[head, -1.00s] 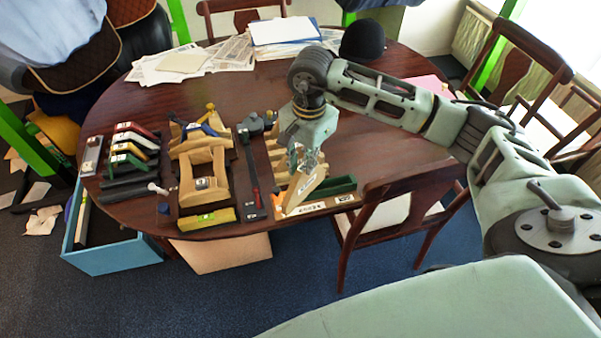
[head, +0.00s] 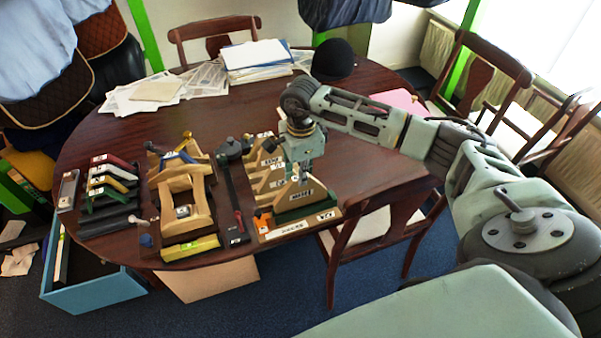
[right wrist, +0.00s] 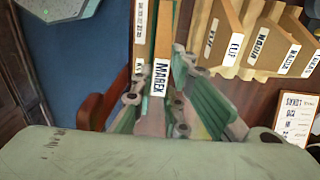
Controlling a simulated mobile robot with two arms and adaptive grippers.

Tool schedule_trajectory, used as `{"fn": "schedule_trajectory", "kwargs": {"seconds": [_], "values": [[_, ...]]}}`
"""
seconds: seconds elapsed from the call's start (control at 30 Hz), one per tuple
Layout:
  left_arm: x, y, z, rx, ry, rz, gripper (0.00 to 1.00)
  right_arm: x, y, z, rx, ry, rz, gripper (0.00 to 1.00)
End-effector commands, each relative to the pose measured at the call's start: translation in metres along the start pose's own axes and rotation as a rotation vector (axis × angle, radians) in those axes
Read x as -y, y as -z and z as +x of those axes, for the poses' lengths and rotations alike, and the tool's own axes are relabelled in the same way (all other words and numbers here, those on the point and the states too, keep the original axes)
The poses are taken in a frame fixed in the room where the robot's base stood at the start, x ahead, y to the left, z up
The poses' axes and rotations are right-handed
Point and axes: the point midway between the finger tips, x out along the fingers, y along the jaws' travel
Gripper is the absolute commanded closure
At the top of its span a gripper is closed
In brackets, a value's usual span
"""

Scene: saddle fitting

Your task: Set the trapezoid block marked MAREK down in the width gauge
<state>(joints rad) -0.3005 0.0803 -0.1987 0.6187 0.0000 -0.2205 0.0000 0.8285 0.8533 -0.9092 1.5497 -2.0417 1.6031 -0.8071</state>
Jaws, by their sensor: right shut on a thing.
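The MAREK block (right wrist: 161,68) is a pale wooden trapezoid with a white name label. My right gripper (right wrist: 158,108) is shut on it. In the head view the block (head: 293,191) is held at the front right of the wooden rack, over a low green fixture (head: 297,214). My right gripper (head: 303,172) points down from above. The green fixture may be the width gauge; no readable mark confirms this. I cannot tell whether the block touches it. My left gripper is not in view.
Other name-marked blocks, such as ELF (right wrist: 230,45), stand in the rack beside the held block. A black bar tool (head: 232,195), a wooden frame (head: 183,205) and coloured brackets (head: 108,180) lie to the left. A chair (head: 385,225) stands close at the right table edge.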

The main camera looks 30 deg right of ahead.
Motion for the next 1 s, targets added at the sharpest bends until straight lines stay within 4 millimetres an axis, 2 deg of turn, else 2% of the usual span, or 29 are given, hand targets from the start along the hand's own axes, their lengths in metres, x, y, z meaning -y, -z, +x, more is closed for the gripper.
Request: {"fn": "schedule_trajectory", "kwargs": {"seconds": [1.0], "values": [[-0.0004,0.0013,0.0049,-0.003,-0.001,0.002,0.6,0.0006,0.0008,-0.0002,0.0,0.0,-0.001,1.0]]}}
